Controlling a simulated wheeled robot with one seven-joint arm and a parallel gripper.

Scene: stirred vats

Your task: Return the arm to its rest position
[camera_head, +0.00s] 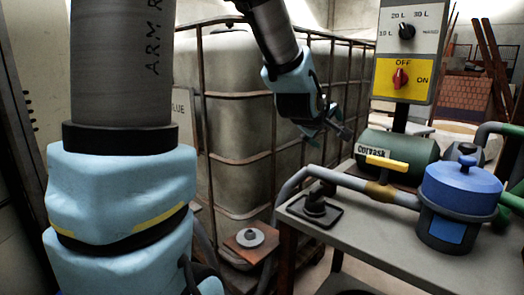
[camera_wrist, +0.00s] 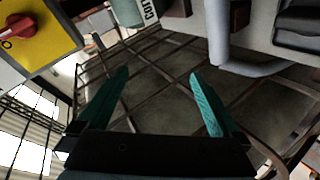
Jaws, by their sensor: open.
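My gripper (camera_head: 334,131) hangs in the air at the end of my arm, in front of the caged tank and left of the control box in the head view. In the wrist view my gripper (camera_wrist: 160,98) shows two teal fingers spread wide apart with nothing between them. My blue and grey arm links fill the left of the head view. The fingertips are seen small in the head view and touch nothing that I can make out.
A control box (camera_head: 402,80) with a red switch stands at right above a green cylinder (camera_head: 398,155). A bench (camera_head: 420,262) carries a blue-lidded pot (camera_head: 460,188), pipes and a yellow-handled valve (camera_head: 388,163). A large white caged tank (camera_head: 240,120) stands behind.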

